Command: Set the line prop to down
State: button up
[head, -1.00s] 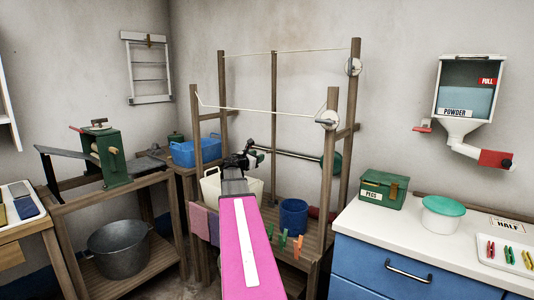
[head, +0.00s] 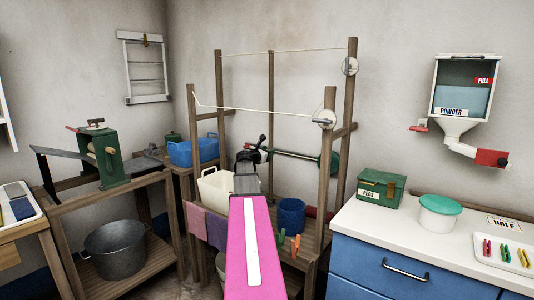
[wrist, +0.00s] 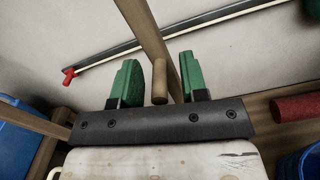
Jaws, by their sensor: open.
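A long dark rod (head: 292,154), which looks like the line prop, runs nearly level along the back of the wooden drying frame, from a green disc (head: 335,163) at the right to a red tip at the left. In the wrist view the rod (wrist: 150,45) slants along the wall to its red tip (wrist: 69,76). My gripper (head: 248,156) is in front of the rod's left part. In the wrist view its green fingers are apart, with a round wooden peg (wrist: 159,84) between them. I cannot tell whether they touch it or what it belongs to.
Wooden posts (head: 327,190) and strung lines surround my arm. A cream tub (head: 214,188), blue tub (head: 193,152) and blue bucket (head: 291,214) stand near the gripper. The white counter (head: 390,232) is to the right.

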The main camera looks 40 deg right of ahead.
grip_shut()
jog(key=s+d+f+m, duration=0.1)
jog(key=s+m, duration=0.1)
jog(key=s, duration=0.4)
jog(key=s+d+f+m, duration=0.2)
jog(key=s+m, duration=0.1)
jog(key=s, duration=0.4)
jog(key=shift+d+f+m, duration=0.15)
jog(key=shift+d+m, duration=0.15)
grip_release()
jog(key=v, duration=1)
jog(key=shift+s+a, duration=0.15)
jog(key=shift+a, duration=0.2)
